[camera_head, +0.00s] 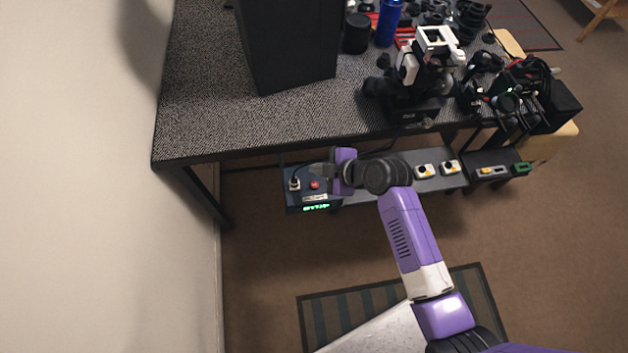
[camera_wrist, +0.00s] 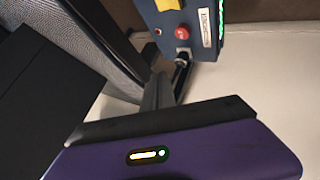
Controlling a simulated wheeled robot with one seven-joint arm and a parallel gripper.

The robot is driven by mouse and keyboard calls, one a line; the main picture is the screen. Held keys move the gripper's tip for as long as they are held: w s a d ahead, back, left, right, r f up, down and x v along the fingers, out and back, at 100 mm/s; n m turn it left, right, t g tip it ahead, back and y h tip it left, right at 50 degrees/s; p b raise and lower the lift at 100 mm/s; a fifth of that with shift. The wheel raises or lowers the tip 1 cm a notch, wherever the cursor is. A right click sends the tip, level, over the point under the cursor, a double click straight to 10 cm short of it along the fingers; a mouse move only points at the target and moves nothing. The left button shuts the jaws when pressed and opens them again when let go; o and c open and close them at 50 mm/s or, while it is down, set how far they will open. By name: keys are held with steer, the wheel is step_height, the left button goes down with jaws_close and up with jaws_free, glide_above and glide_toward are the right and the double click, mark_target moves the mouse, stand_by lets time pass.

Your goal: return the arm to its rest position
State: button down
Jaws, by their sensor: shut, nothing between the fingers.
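My arm reaches out from the lower right of the head view, with its purple and white links in front of the table. My gripper (camera_head: 320,170) is at the arm's far end, just off the table's front edge and over the blue control box (camera_head: 313,199). In the wrist view my gripper (camera_wrist: 165,92) shows its grey fingers together, with nothing visible between them. The control box with its red button also shows in the wrist view (camera_wrist: 196,45), beyond the fingertips. I cannot tell whether the fingertips touch it.
A dark speckled table (camera_head: 215,120) carries a tall black box (camera_head: 288,45), a blue bottle (camera_head: 388,22), a black-and-white device (camera_head: 410,85) and cluttered black gear. A low shelf of switches (camera_head: 435,180) runs below the front edge. A pale wall (camera_head: 90,200) stands left. Brown floor (camera_head: 560,250) is open at right.

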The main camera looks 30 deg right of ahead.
stand_by(0.5)
steer(key=w+d+r+m+t+h, duration=0.2)
steer(key=w+d+r+m+t, duration=0.1)
steer(key=d+r+m, duration=0.15)
steer(key=s+r+m+t+h, duration=0.2)
steer(key=s+r+m, duration=0.3)
steer(key=s+a+r+m, duration=0.1)
steer(key=s+r, duration=0.3)
steer(key=s, duration=0.6)
steer(key=s+a+r+m+t, duration=0.1)
steer(key=s+r, duration=0.3)
steer(key=s, duration=0.7)
steer(key=s+a+r+m, duration=0.2)
steer(key=s+r, duration=0.3)
steer(key=s, duration=0.5)
steer(key=shift+s+a, duration=0.35)
steer(key=shift+a, duration=0.1)
